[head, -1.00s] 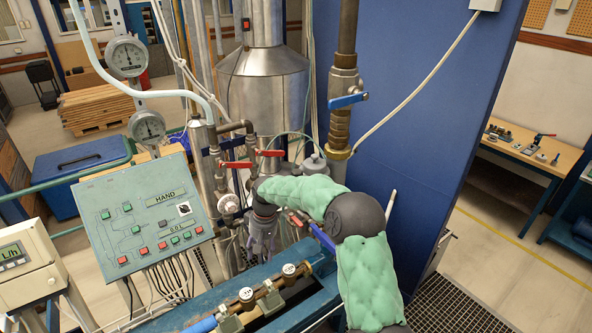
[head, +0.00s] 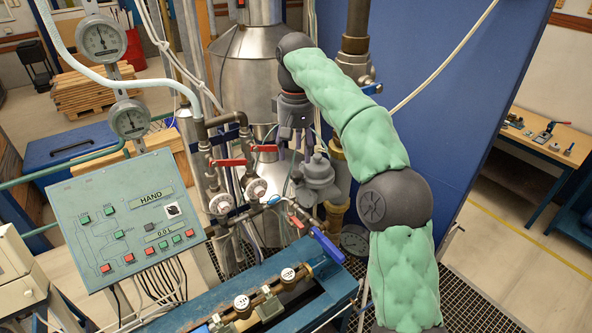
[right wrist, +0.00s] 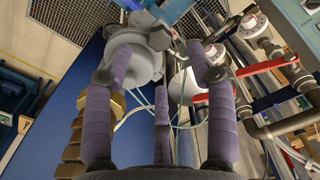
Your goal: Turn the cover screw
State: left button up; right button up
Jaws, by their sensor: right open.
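A grey rounded housing (head: 318,176) with a stepped, narrower top stands among the pipes, below and to the right of my right gripper (head: 293,148). I take its top part to be the cover screw, but the detail is too small to be sure. The right gripper points down with its purple fingers spread and empty, above and slightly left of the housing. In the right wrist view the grey housing (right wrist: 142,62) shows beyond the fingers, partly hidden by the left one, and the open gripper (right wrist: 160,75) appears apart from it. My left gripper is out of view.
Red-handled valves (head: 228,162) and pipes stand left of the housing. A blue lever (head: 326,245) and a blue bench with meters (head: 241,303) lie in front. A control panel (head: 128,220) stands at left. A blue wall (head: 450,110) rises behind my right arm.

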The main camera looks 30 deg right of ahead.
aim_at(297, 173)
jog(key=f, duration=0.1)
jog(key=w+f, duration=0.1)
jog(key=f, duration=0.1)
jog(key=d+f, duration=0.1)
jog(key=f, duration=0.1)
jog(key=shift+w+d+f, duration=0.1)
jog(key=shift+w+f, duration=0.1)
jog(key=shift+s+a+f, duration=0.35)
jog(key=shift+s+f, duration=0.05)
jog(key=shift+f, duration=0.3)
jog(key=shift+w+d+f, duration=0.2)
jog(key=shift+w+f, duration=0.05)
jog(key=shift+s+a+r, duration=0.1)
jog(key=shift+s, duration=0.1)
jog(key=c, duration=1.1)
